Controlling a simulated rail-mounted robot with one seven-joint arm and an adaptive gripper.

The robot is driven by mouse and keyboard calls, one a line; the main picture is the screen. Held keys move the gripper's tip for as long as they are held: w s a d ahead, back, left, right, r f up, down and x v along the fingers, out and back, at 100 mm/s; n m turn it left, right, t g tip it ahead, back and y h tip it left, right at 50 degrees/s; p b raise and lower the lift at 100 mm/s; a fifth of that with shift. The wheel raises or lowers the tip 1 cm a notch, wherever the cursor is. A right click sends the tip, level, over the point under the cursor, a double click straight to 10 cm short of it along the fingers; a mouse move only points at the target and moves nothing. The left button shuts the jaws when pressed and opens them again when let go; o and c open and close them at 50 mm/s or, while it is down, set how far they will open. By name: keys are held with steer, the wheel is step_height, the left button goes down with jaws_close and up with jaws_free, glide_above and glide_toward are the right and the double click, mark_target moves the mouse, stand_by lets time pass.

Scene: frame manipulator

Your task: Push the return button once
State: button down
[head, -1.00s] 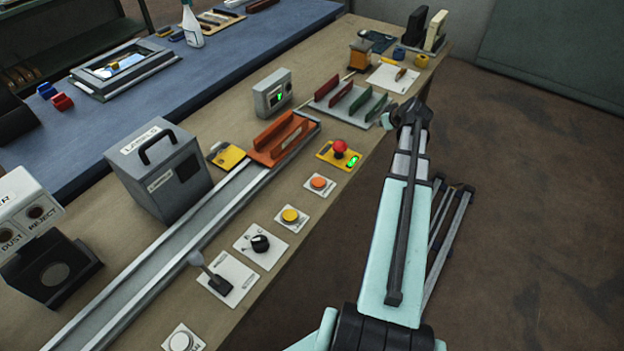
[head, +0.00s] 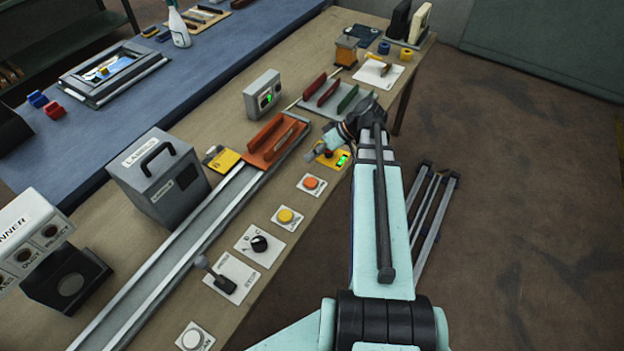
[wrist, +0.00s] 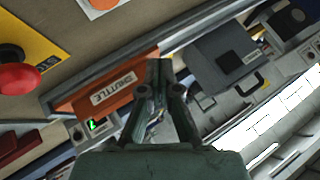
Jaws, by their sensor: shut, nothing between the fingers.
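Several push buttons on plates line the near edge of the bench: a white button (head: 192,339), a yellow button (head: 285,215) and an orange button (head: 310,183). Their labels are too small to read, so I cannot tell which is the return button. A red mushroom button (wrist: 18,76) on a yellow plate shows in the wrist view; my arm mostly covers it in the head view. My gripper (head: 309,156) is beside that yellow plate, apart from the white button. In the wrist view my gripper (wrist: 158,64) is shut and empty, with the orange shuttle beyond it.
The orange shuttle (head: 270,143) sits at the far end of a metal rail (head: 170,262). A lever (head: 212,270) and a black knob (head: 259,243) stand between the yellow and white buttons. A grey labels box (head: 160,180) stands beyond the rail.

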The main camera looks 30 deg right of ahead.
mark_target(312, 181)
steer(key=shift+f, duration=0.1)
step_height(312, 181, down, 8)
steer(key=b, duration=0.4)
steer(key=shift+f+b, duration=0.35)
steer(key=shift+b, duration=0.05)
stand_by(1.5)
steer(key=shift+f+b, duration=0.45)
steer(key=shift+b, duration=0.05)
steer(key=shift+f+b, duration=0.4)
stand_by(0.6)
steer(key=shift+r, duration=0.1)
steer(key=shift+r+p, duration=0.35)
steer(key=shift+r, duration=0.4)
steer(key=shift+r, duration=0.1)
